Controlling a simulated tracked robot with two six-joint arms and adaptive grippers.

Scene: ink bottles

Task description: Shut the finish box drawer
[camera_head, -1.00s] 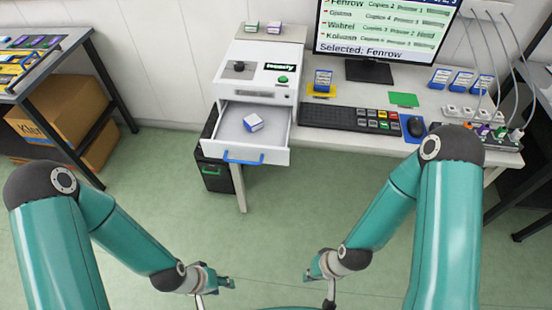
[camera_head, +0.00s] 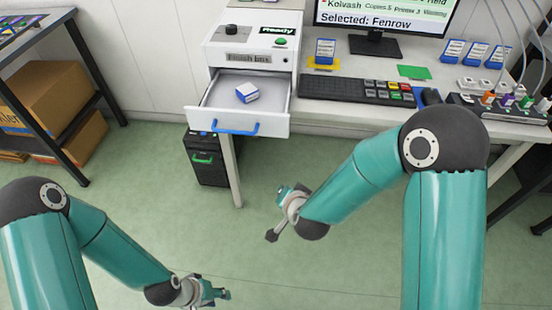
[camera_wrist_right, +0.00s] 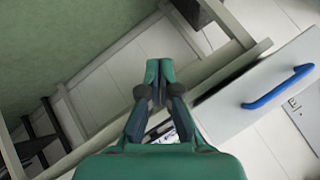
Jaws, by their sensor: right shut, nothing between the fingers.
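The white finish box (camera_head: 284,55) stands on the desk with its drawer (camera_head: 200,122) pulled out. A small blue and white ink box (camera_head: 247,92) lies in the drawer. The blue handle (camera_head: 236,128) is on the drawer front; it also shows at the right in the right wrist view (camera_wrist_right: 278,88). My right gripper (camera_head: 283,191) is below and to the right of the handle in the head view, apart from it. In the right wrist view its fingers (camera_wrist_right: 159,72) are together and empty. My left gripper (camera_head: 218,293) is low in the head view, far from the drawer; its finger gap is unclear.
A keyboard (camera_head: 350,90), a monitor (camera_head: 385,20) and several blue and white boxes (camera_head: 452,52) are on the desk. A black bin (camera_head: 205,160) stands under the desk. A shelf with cardboard boxes (camera_head: 62,92) is at left. Floor before the drawer is clear.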

